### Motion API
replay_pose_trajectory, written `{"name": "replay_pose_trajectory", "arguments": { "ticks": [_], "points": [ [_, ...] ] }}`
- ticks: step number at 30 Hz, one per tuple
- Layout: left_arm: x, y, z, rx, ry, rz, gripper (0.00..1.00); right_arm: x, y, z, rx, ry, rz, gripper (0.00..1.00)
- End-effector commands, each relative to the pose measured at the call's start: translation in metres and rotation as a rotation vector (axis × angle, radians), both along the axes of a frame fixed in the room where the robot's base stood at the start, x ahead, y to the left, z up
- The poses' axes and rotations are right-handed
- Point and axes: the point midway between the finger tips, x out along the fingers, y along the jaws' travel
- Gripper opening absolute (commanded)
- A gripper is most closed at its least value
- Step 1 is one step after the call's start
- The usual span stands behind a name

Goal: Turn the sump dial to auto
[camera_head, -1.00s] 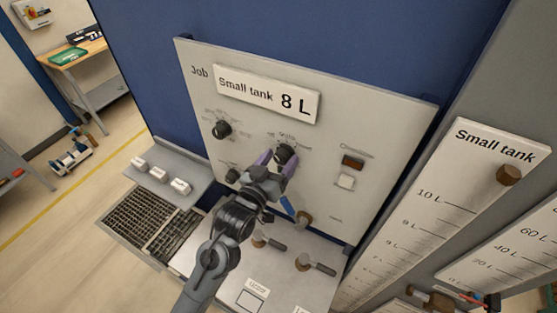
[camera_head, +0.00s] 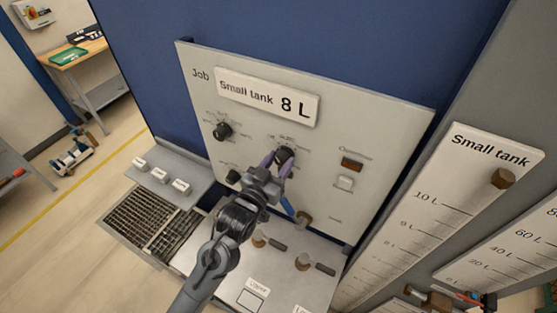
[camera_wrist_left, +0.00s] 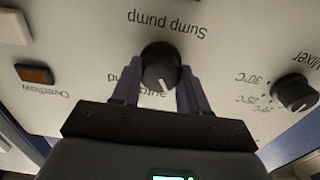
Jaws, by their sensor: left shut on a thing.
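The sump pump dial (camera_head: 285,154) is a round black knob on the upright grey panel (camera_head: 385,120). In the left wrist view the dial (camera_wrist_left: 161,68) sits below the inverted "Sump pump" label, and its white pointer line points down in that picture. My left gripper (camera_head: 277,160) has its purple fingers on both sides of the dial and is shut on it. In the left wrist view the gripper (camera_wrist_left: 162,85) partly covers the lettering around the dial. My right gripper is not in view.
A mixer knob (camera_wrist_left: 295,93) is beside the dial; another knob (camera_head: 222,130) is on the panel's left. An overflow indicator (camera_head: 351,163) lies right. Valve handles (camera_head: 318,266) stick up below. A level board (camera_head: 455,190) stands right.

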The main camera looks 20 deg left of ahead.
Motion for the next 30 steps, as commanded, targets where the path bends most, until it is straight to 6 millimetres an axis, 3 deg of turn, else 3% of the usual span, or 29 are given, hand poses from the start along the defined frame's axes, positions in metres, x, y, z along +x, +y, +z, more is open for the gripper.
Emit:
{"name": "replay_pose_trajectory", "arguments": {
  "ticks": [15,30],
  "points": [
    [0.0,0.0,0.002,0.418,-0.049,0.0,0.13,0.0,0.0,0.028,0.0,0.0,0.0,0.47],
    [0.0,-0.001,0.0,0.594,-0.072,0.0,0.13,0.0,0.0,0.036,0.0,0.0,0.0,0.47]
  ]
}}
